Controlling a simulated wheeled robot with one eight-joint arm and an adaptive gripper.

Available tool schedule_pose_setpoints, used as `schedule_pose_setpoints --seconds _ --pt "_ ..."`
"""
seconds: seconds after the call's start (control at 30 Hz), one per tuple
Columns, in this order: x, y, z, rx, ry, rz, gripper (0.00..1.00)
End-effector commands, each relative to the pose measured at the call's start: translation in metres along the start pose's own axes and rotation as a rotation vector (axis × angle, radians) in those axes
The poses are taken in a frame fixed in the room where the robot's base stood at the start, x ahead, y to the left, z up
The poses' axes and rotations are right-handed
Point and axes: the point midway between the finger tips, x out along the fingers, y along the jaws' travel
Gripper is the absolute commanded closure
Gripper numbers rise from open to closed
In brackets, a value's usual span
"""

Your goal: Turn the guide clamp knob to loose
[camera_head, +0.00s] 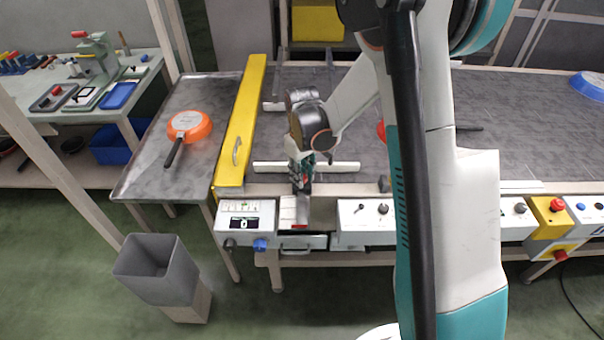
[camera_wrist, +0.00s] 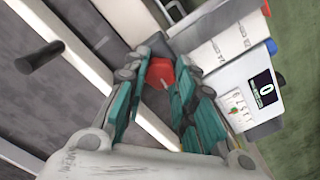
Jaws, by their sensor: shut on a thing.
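My gripper (camera_head: 301,186) reaches down at the front edge of the conveyor, beside the white guide rail (camera_head: 335,167). In the wrist view its teal fingers are closed around a red knob (camera_wrist: 160,72), which appears to be the guide clamp knob. The fingers cover much of it, and its turn position cannot be read. In the head view the gripper mostly hides this knob. A dark knob (camera_head: 384,184) stands on the same front edge to the right; it also shows in the wrist view (camera_wrist: 40,62).
A control box with a display reading 0 (camera_head: 244,221) is just left of the gripper. A yellow guard (camera_head: 240,130) crosses the belt's left end. An orange pan (camera_head: 189,126) lies on the left table. A grey bin (camera_head: 157,268) stands on the floor.

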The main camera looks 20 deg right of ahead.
Motion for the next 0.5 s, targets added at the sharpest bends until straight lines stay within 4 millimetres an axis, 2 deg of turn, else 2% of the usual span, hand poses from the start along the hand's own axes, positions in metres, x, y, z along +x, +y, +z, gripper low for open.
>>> schedule_pose_setpoints --seconds 0.5 --pt "-0.0002 0.0001 -0.0004 -0.043 0.001 0.0 0.99"
